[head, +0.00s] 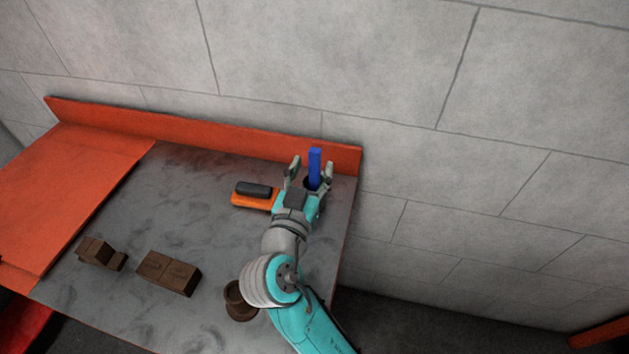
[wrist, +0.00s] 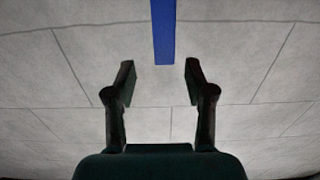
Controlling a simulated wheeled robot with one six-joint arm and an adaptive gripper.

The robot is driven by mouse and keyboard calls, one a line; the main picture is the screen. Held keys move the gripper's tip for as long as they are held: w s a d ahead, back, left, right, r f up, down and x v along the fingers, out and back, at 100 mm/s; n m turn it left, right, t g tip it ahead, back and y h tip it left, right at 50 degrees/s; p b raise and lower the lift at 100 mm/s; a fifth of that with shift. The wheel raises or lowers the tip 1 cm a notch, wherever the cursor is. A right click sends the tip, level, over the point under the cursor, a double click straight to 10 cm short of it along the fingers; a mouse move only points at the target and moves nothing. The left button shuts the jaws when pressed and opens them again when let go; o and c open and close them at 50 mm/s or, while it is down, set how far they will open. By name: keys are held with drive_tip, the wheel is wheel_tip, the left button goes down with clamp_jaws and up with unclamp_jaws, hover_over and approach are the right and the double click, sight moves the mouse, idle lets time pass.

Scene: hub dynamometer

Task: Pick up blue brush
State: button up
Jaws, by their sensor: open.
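The blue brush (head: 315,167) shows as an upright blue bar near the back right of the bench, close to the orange back rail. My gripper (head: 310,174) is open, with one finger on each side of the blue bar in the head view. In the wrist view, the blue brush (wrist: 163,32) hangs in from the top edge, and my open gripper (wrist: 159,80) has its fingertips below its visible end, with nothing between them. Whether the fingers touch it cannot be told. The brush's lower part is hidden behind my gripper in the head view.
An orange block with a dark top (head: 254,195) lies just left of my gripper. Brown blocks (head: 168,272) and (head: 97,251) more brown blocks sit at the front left. A brown round pot (head: 238,301) stands beside my arm. The grey bench top (head: 190,215) is clear mid-left.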

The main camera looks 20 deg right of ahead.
sight(314, 157)
drive_tip(key=shift+a+x, duration=0.2)
drive_tip(key=shift+x, duration=2.4)
drive_tip(key=shift+w+f, duration=0.15)
clamp_jaws()
